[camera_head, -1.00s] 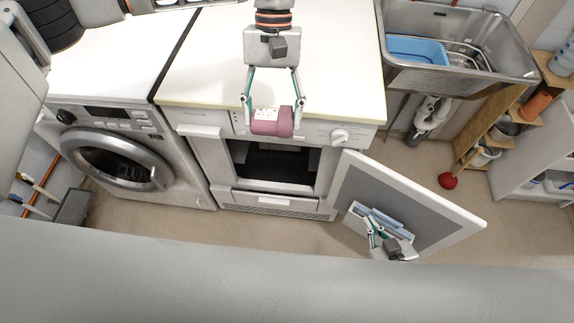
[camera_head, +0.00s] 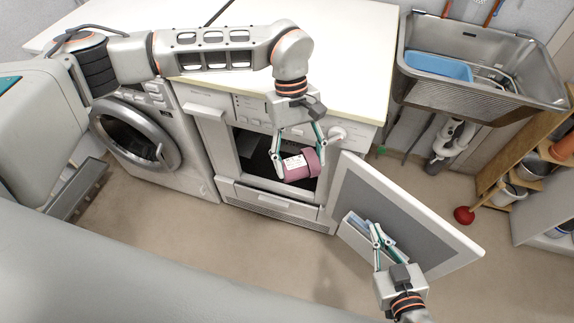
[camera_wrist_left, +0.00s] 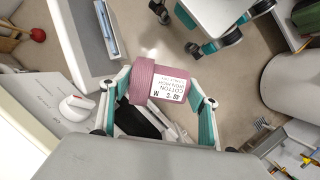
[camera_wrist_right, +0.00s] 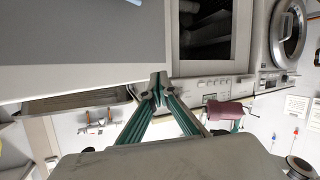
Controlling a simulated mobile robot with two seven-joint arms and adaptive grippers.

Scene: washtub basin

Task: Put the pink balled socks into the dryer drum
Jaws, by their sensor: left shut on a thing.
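The pink balled socks (camera_head: 311,161), a dusty-pink roll with a white printed label, are held between the fingers of my left gripper (camera_head: 299,169). They are in front of the open dryer (camera_head: 215,160), overlapping its dark opening in the head view. They show close up in the left wrist view (camera_wrist_left: 150,82), gripped at both sides, and in the right wrist view (camera_wrist_right: 228,110). Part of the dryer drum (camera_head: 255,150) is hidden behind the gripper. My right gripper (camera_head: 376,228) is beside the open door, its fingertips together with nothing visible between them.
The dryer door (camera_head: 425,225) stands open to the right, with a holder of bluish items on its inner face. A washing machine (camera_head: 135,135) stands left of the dryer. A metal sink with a blue basin (camera_head: 438,67) and a red plunger (camera_head: 464,215) are right.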

